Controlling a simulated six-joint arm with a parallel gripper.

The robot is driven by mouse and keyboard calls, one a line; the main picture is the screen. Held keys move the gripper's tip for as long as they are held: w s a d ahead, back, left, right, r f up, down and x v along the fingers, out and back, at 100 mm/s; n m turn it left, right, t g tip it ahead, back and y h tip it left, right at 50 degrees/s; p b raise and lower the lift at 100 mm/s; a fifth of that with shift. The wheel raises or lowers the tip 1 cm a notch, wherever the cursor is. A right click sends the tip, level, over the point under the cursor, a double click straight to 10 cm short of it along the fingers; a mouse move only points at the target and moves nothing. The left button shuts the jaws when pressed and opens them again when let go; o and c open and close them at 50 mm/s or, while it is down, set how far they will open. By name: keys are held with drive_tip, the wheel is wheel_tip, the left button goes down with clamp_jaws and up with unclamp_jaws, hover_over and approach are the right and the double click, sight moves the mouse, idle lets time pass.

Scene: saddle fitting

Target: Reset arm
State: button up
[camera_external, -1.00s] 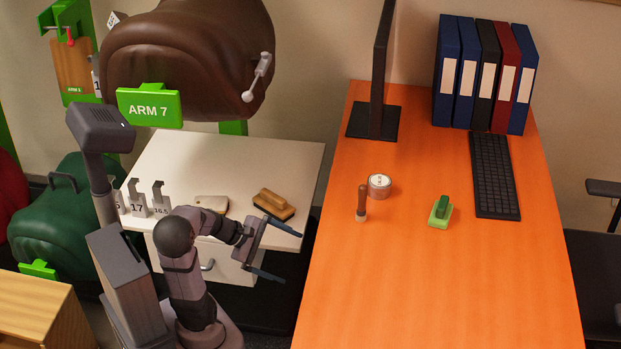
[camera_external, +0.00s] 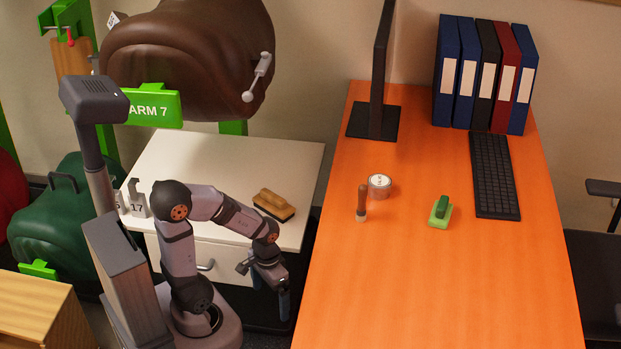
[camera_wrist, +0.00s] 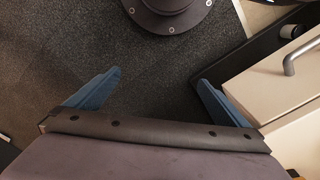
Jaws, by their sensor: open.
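My gripper (camera_external: 284,300) hangs pointing down in front of the white cabinet, in the gap to the left of the orange desk. In the wrist view its two blue fingers (camera_wrist: 158,88) are spread wide apart. Nothing is between them; dark floor shows below, with my round base at the top of that view. My arm is bent, with its elbow raised over the front left of the cabinet.
The white cabinet (camera_external: 225,165) carries a wooden brush (camera_external: 273,204) and grey number tags (camera_external: 137,200). Its drawer front and handle (camera_wrist: 302,57) are close to the right finger.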

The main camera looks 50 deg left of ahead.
wheel_tip(320, 180, up, 35)
drive_tip(key=p, duration=3.4)
